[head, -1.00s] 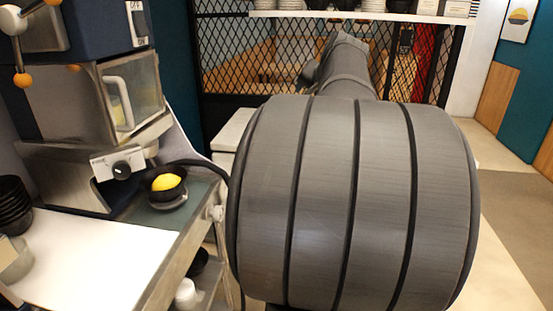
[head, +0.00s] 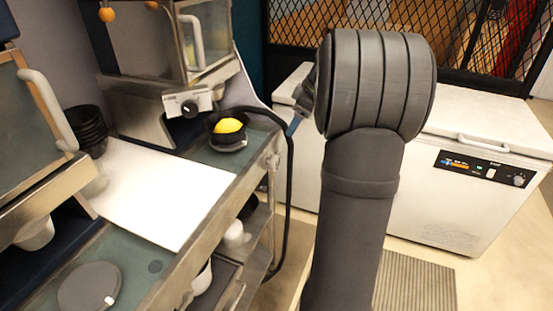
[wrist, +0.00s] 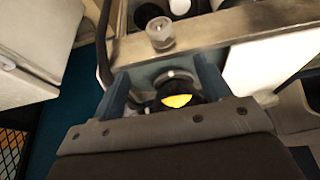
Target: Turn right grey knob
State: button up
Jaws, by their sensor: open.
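A pale grey knob (head: 272,161) sticks out from the right end of the counter's metal front edge. In the wrist view the knob (wrist: 160,32) is beyond my gripper, near the top centre. My gripper (wrist: 163,80) is open, its two blue-grey fingers apart, with nothing held between them. A black bowl with yellow contents (wrist: 177,100) shows between and below the fingers, but I cannot tell that they touch it. In the head view the same bowl (head: 228,127) stands on the counter near the knob. There my arm hides most of the gripper.
A machine with a black dial (head: 189,108) stands behind the bowl. A black hose (head: 289,190) hangs beside the counter's right end. A white chest freezer (head: 450,190) stands to the right. Stacked black bowls (head: 86,128) and a white board (head: 140,195) are at left.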

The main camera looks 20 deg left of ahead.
aim_at(277, 158)
jog(key=x, duration=1.7)
jog(key=shift+d, duration=0.1)
jog(key=c, duration=0.9)
